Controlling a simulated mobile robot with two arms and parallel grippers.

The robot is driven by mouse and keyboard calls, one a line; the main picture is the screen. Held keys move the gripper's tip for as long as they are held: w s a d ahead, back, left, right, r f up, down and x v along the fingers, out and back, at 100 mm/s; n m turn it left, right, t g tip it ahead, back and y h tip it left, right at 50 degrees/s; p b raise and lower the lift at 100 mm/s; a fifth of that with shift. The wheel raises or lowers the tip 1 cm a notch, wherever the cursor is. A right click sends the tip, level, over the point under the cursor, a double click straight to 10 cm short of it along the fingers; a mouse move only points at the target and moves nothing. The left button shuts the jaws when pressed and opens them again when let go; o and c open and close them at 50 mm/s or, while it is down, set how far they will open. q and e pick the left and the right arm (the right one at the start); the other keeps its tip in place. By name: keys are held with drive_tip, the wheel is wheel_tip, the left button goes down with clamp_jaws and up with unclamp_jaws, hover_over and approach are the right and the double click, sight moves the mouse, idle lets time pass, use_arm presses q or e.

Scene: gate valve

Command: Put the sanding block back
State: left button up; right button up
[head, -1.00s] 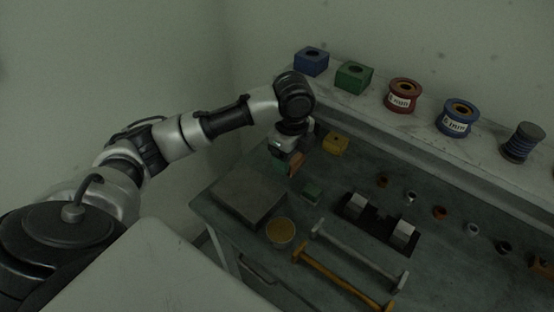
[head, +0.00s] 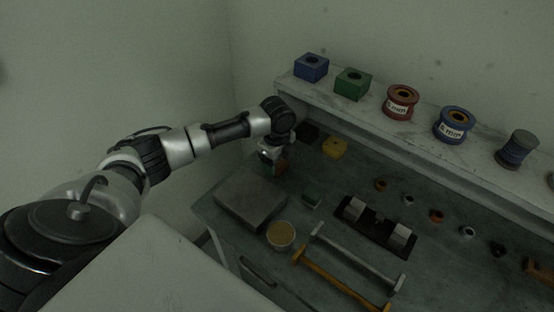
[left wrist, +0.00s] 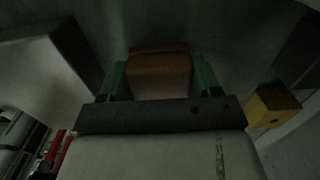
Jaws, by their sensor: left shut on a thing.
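A brown block, seemingly the sanding block (left wrist: 160,72), sits between the two green fingers of my left gripper (left wrist: 160,80) in the left wrist view. In the head view my left gripper (head: 272,164) is at the back left of the workbench, just behind the grey slab, with a bit of the brown block (head: 282,166) showing at its right side. The gripper is shut on the block. The block's underside is hidden, so I cannot tell whether it touches the bench. My right gripper is not in view.
The grey slab (head: 250,199) lies in front of my left gripper. A raised shelf (head: 375,117) with blocks and spools runs along the back.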

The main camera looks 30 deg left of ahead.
use_arm(q)
drive_tip(key=o, duration=0.9)
drive_tip(key=shift+f, duration=0.1)
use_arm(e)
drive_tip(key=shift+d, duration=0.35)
use_arm(q)
wheel_tip(320, 180, up, 12)
drive_tip(key=b, duration=0.1)
drive_tip(key=shift+r, duration=0.2)
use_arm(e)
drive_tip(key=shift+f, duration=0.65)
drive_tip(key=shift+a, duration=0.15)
